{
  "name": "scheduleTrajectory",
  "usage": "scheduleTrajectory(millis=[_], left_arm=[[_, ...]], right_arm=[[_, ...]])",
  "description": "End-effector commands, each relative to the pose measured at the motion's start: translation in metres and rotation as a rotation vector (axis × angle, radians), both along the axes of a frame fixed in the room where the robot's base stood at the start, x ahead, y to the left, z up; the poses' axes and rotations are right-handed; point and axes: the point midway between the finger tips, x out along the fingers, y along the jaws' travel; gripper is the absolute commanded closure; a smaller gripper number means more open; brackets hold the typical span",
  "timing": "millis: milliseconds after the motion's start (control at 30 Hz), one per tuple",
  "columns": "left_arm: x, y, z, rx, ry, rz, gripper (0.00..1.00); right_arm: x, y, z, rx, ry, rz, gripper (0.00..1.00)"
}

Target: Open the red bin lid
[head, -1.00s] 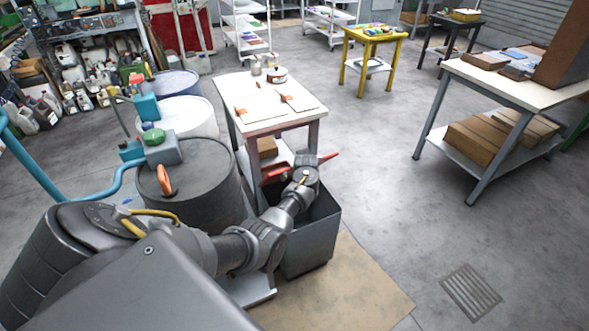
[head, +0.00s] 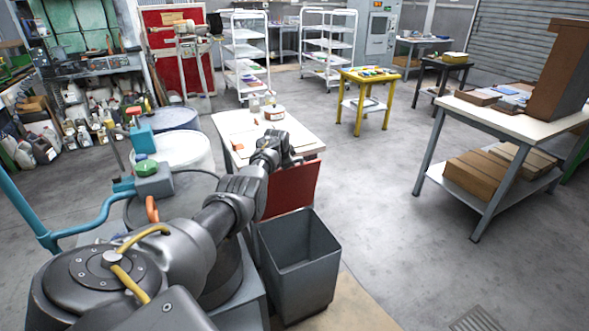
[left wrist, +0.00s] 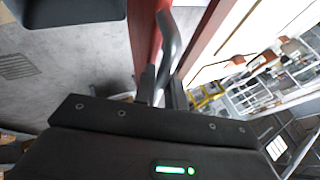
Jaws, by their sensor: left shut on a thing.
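The grey bin (head: 318,280) stands on the floor in front of the white-topped table, its open top facing up and its inside visible. Its red lid (head: 292,190) stands raised, roughly upright, at the bin's far side against the table end. My left gripper (head: 284,155) is at the lid's upper edge. My right gripper is in neither view.
The white-topped table (head: 235,124) holds papers and small containers just behind the lid. Dark and white drums (head: 185,150) and teal pipework (head: 95,225) stand left, near my arm. The floor (head: 385,215) right of the bin is clear.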

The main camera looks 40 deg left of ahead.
Motion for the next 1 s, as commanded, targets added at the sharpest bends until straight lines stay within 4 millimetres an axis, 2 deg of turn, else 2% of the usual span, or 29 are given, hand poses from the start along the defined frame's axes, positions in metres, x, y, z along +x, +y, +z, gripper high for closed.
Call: scheduleTrajectory(millis=[400, 433, 600, 1000], left_arm=[[-0.0004, 0.0026, 0.0007, -0.003, -0.001, 0.001, 1.00], [-0.0003, 0.0024, 0.0007, -0.003, -0.001, 0.001, 0.86], [-0.0003, 0.0023, 0.0005, -0.003, 0.000, 0.002, 0.66], [-0.0024, 0.0012, 0.0057, -0.003, -0.001, 0.002, 0.66]], right_arm=[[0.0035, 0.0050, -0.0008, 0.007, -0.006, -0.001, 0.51], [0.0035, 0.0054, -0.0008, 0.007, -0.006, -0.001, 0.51], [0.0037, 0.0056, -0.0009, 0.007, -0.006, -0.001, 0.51], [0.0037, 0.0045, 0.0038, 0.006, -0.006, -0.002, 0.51]])
